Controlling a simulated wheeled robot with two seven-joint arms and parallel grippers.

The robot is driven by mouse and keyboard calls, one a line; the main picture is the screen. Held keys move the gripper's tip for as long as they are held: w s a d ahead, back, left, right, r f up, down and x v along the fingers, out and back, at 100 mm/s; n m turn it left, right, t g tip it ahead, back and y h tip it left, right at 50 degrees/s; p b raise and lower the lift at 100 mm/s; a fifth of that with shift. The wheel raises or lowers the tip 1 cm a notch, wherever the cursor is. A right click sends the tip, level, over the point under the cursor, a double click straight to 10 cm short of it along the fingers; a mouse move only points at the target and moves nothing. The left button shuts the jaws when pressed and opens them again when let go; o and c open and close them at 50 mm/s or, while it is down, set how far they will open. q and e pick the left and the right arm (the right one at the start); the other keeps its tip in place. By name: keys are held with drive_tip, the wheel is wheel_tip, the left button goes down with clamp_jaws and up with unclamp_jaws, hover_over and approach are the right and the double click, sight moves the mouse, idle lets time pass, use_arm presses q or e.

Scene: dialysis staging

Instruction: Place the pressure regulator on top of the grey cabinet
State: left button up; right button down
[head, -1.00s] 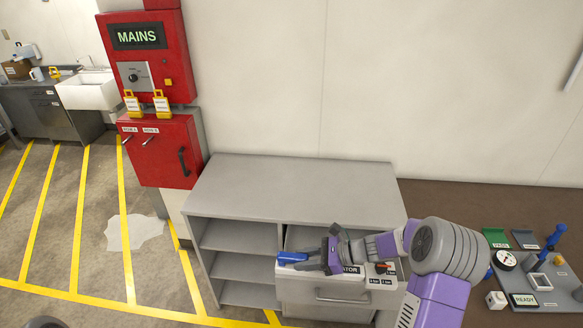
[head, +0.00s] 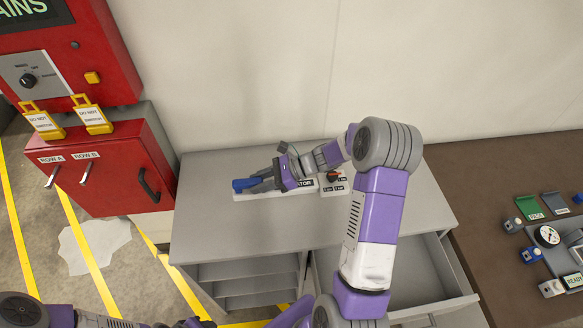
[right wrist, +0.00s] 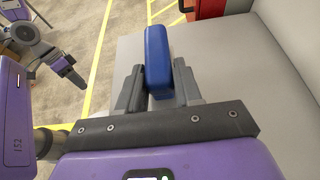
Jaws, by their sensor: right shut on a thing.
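The pressure regulator (head: 305,187) has a white body with a label ending in "ATOR", a blue end at the left and a small dark-and-red part at the right. It is over the top of the grey cabinet (head: 215,225), towards the back. I cannot tell whether it touches the top. My right gripper (head: 262,184) is shut on it. In the right wrist view its blue part (right wrist: 158,62) is between the fingers. The gripper hides part of the body. My left gripper (right wrist: 72,72) is low at the left, away from the cabinet; its jaw state is unclear.
A drawer (head: 415,275) stands open at the cabinet's front right, beside open shelves. A red mains cabinet (head: 110,165) with yellow tags stands at the left. A brown counter (head: 490,190) with several small devices is at the right. The cabinet top's front left is bare.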

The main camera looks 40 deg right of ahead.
drive_tip(key=shift+w+f, duration=0.15)
drive_tip(key=shift+w, duration=0.2)
drive_tip(key=f, duration=0.5)
drive_tip(key=shift+s+f, duration=0.1)
drive_tip(key=shift+s, duration=0.2)
drive_tip(key=shift+w+f+b, duration=0.15)
drive_tip(key=shift+f+b, duration=0.2)
drive_tip(key=shift+f, duration=1.8)
drive_tip(key=c, duration=0.8)
unclamp_jaws()
drive_tip(key=shift+o, duration=0.2)
